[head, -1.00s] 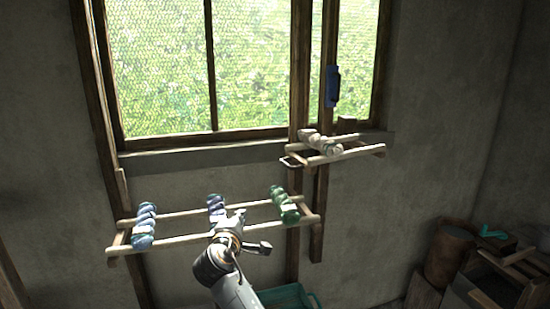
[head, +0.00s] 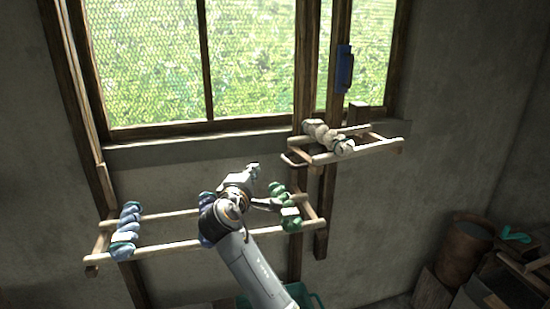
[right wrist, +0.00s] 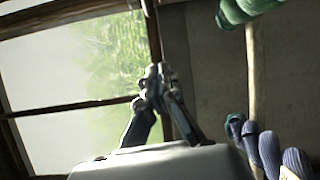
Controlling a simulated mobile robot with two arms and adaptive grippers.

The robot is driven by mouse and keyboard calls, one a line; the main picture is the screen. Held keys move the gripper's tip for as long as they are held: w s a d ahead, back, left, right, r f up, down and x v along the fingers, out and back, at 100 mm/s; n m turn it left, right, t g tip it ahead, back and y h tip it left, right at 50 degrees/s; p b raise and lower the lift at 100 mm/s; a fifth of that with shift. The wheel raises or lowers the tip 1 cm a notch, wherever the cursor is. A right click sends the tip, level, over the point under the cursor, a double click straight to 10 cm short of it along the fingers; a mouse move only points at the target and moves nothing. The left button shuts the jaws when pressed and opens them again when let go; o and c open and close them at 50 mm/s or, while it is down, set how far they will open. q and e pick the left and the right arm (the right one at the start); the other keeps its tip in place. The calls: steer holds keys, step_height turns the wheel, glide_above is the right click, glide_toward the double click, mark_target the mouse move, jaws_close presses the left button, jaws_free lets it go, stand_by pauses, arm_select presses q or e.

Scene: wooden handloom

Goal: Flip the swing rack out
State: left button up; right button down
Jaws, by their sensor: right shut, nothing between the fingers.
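A long wooden rack (head: 170,250) hangs low under the window, with blue skeins at its left (head: 124,232) and middle (head: 206,204) and a green skein (head: 290,214) at its right. A smaller wooden rack (head: 378,148) is higher at the right, with a cream skein (head: 328,137) and a loop (head: 294,158) at its left end. I cannot tell which is the swing rack. My right gripper (head: 254,168) is shut and empty, above the long rack and left of the smaller one. Its closed fingers show in the right wrist view (right wrist: 156,82). My arm partly hides the middle blue skein. My left gripper is out of view.
The window (head: 240,65) and its wooden posts stand behind the racks. A blue object (head: 344,68) hangs on a post above the smaller rack. A green crate (head: 300,293) is below. A brown bin (head: 466,248) and wooden boxes stand at the lower right.

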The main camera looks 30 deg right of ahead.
steer(key=r+p+x, duration=0.1)
steer(key=p+x, duration=0.3)
steer(key=x, duration=0.6)
arm_select(q)
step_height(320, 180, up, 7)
steer(key=p, duration=0.3)
arm_select(e)
steer(key=s, duration=0.1)
steer(key=s+d, duration=0.2)
steer(key=shift+s+d+f, duration=0.15)
steer(key=shift+f, duration=0.1)
steer(key=shift+f, duration=0.1)
